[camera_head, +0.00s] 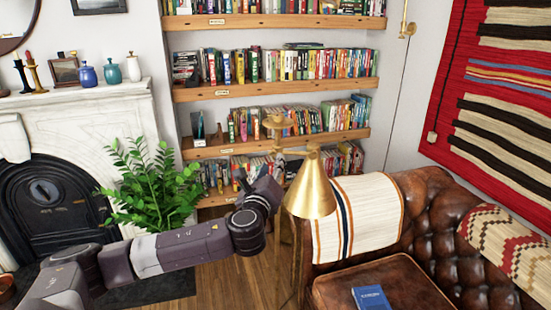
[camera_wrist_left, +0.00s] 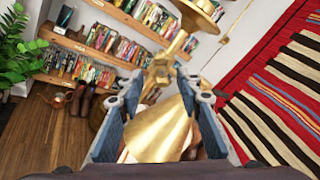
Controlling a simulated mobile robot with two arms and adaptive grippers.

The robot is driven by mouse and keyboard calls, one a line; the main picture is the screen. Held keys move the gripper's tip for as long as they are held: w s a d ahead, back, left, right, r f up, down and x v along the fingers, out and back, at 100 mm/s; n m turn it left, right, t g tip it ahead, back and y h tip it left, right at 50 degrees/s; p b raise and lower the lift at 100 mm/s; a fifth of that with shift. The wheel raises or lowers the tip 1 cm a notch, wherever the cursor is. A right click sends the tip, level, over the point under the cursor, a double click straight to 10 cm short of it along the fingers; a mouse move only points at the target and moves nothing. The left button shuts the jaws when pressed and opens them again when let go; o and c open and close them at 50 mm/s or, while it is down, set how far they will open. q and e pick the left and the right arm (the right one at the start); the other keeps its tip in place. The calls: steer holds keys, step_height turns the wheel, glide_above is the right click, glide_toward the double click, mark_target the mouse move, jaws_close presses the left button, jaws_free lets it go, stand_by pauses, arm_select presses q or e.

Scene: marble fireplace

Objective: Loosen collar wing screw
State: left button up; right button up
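A brass floor lamp has a cone shade (camera_head: 312,188), which also shows in the left wrist view (camera_wrist_left: 160,132). A brass joint or collar (camera_wrist_left: 160,72) sits above the shade in the wrist view. Its wing screw cannot be told apart clearly from the joint. Another brass fitting (camera_head: 278,124) shows higher up in the head view. My left gripper (camera_wrist_left: 161,84) is open, with its blue-grey fingers on either side of the brass joint and shade in the picture. Contact cannot be told. In the head view its fingers are mostly hidden near the shade. My right gripper is not in view.
A leather sofa (camera_head: 430,215) with a striped throw (camera_head: 355,218) and a blue book (camera_head: 371,297) stands at the right. Bookshelves (camera_head: 275,88) are behind the lamp. A plant (camera_head: 150,185) and white fireplace (camera_head: 95,130) are at the left. Bare wooden floor (camera_head: 235,285) shows below my arm.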

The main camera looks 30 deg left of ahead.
arm_select(q)
steer(key=shift+p+x, duration=0.35)
steer(key=shift+x, duration=1.45)
steer(key=shift+d, duration=0.1)
steer(key=shift+c, duration=0.2)
jaws_close()
